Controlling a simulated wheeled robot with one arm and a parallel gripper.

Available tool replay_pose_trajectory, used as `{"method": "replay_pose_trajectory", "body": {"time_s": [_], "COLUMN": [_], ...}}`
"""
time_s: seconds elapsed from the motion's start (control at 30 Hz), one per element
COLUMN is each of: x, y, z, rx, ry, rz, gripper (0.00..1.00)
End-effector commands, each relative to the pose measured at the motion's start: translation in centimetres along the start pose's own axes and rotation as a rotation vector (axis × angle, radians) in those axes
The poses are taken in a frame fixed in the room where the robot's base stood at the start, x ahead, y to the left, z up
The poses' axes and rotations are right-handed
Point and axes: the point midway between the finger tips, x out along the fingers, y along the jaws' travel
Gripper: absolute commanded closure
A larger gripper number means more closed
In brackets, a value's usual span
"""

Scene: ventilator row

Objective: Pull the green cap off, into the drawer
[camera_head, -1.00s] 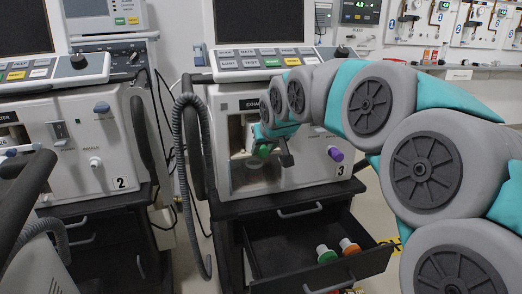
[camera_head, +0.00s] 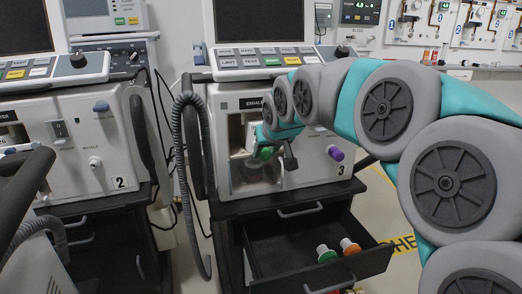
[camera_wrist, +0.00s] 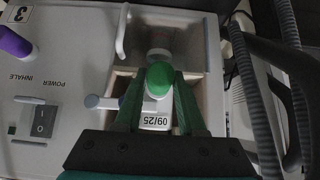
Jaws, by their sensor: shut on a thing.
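The green cap (camera_wrist: 161,75) sits between the two green fingers of my gripper (camera_wrist: 158,84) in the wrist view. My gripper is shut on it, in front of the open recess of ventilator 3. A pale round port (camera_wrist: 159,45) shows just beyond the cap; I cannot tell whether the cap still touches it. In the head view the cap (camera_head: 264,153) is partly covered by my gripper (camera_head: 273,152). The drawer (camera_head: 345,268) below ventilator 3 is pulled open. It holds a green-topped white piece (camera_head: 326,254) and an orange-topped one (camera_head: 349,246).
A purple knob (camera_head: 336,153) sticks out of the ventilator's front, right of my gripper. A grey corrugated hose (camera_head: 187,165) hangs to the left. A white label marked 09/25 (camera_wrist: 154,121) lies below the cap in the wrist view. Much of the drawer floor is bare.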

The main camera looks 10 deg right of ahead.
Motion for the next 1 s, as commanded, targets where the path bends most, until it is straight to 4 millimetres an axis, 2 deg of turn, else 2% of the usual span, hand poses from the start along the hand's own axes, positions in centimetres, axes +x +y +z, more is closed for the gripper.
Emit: {"method": "replay_pose_trajectory", "body": {"time_s": [1.0], "x": [-2.5], "y": [0.0], "z": [2.6], "rx": [0.001], "ry": [0.0], "rz": [0.0], "gripper": [1.0]}}
